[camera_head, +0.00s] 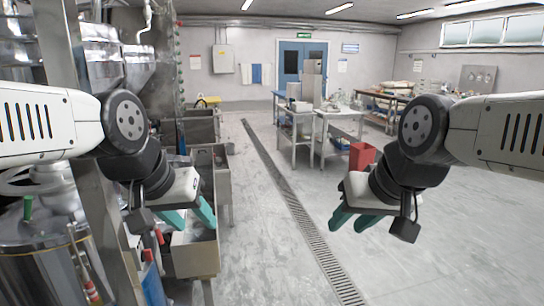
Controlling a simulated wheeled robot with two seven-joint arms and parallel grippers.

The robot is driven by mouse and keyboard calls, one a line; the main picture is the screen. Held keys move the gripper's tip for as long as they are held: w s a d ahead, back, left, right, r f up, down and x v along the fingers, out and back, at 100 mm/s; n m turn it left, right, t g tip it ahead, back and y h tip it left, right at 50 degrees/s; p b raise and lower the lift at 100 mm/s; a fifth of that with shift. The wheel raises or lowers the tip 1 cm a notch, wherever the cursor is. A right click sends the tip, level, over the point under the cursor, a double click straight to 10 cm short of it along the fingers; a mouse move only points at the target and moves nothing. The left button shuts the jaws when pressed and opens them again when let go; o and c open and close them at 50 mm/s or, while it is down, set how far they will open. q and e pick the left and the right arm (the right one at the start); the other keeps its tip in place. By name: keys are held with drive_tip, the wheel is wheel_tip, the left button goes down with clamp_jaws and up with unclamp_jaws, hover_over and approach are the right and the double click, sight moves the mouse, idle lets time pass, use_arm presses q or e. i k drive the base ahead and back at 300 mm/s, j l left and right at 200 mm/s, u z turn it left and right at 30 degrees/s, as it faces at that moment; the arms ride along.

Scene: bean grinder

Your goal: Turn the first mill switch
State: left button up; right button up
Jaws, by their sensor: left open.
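No part that I can clearly identify as the first mill switch shows in the head view. Steel machinery (40,250) stands at the left, with a green-handled part (28,207) and a red-and-white part (92,291) on it. My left gripper (195,226) has teal fingers spread apart and empty. It hangs to the right of the machinery, in front of a steel bin, and touches nothing that I can see. My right gripper (348,228) hangs over the open floor, its teal fingers apart with nothing between them.
Steel bins (222,185) line the left side. A floor drain grate (290,205) runs down the middle. A red bin (362,156) and steel tables (335,116) stand further back. A blue door (290,62) is in the back wall. The floor at right is clear.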

sight(146, 254)
drive_tip(key=u, duration=1.25)
